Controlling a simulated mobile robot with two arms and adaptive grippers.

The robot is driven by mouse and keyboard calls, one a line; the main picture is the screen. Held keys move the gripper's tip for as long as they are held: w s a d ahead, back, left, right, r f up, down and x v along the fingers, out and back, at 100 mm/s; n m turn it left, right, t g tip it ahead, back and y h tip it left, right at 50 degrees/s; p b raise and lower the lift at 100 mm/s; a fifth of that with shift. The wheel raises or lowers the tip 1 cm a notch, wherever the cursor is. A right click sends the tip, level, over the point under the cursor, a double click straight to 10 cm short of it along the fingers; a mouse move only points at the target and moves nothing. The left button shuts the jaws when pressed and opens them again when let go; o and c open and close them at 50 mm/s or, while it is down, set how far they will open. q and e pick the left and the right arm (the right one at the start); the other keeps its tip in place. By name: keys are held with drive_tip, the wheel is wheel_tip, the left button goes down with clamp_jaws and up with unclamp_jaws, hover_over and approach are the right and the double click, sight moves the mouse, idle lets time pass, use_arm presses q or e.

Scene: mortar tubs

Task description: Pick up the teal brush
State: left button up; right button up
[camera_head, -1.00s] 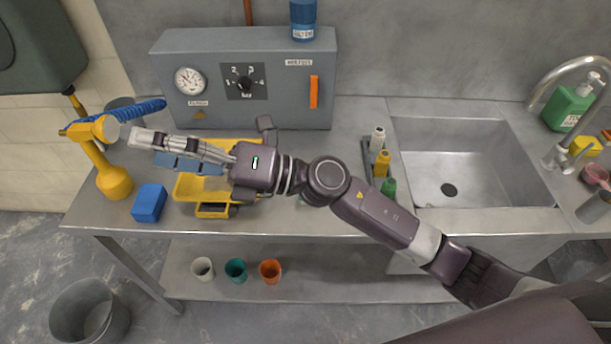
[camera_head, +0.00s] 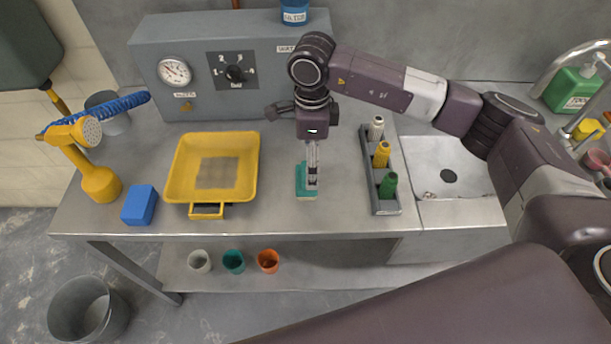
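The teal brush (camera_head: 302,188) lies on the metal counter, between the yellow pan and the rack of bottles. My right gripper (camera_head: 312,184) points down over it, with its fingers in front of the brush and hiding part of it. The fingers are seen nearly edge-on, so I cannot tell whether they are open or shut, or whether they touch the brush. My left gripper is not in view.
A dark rack (camera_head: 386,208) with bottles stands close on the right. The grey control box (camera_head: 208,108) is behind.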

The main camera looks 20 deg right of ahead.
drive_tip(key=f+p, duration=0.1)
drive_tip(key=f, duration=0.1)
drive_tip(key=a+f+p, duration=0.1)
drive_tip(key=f, duration=0.2)
drive_tip(key=shift+a+f+p, duration=0.1)
drive_tip(key=shift+f+p, duration=0.05)
drive_tip(key=shift+p, duration=0.25)
drive_tip(key=shift+f, duration=0.45)
drive_tip(key=shift+c, duration=0.3)
drive_tip(key=c, duration=1.3)
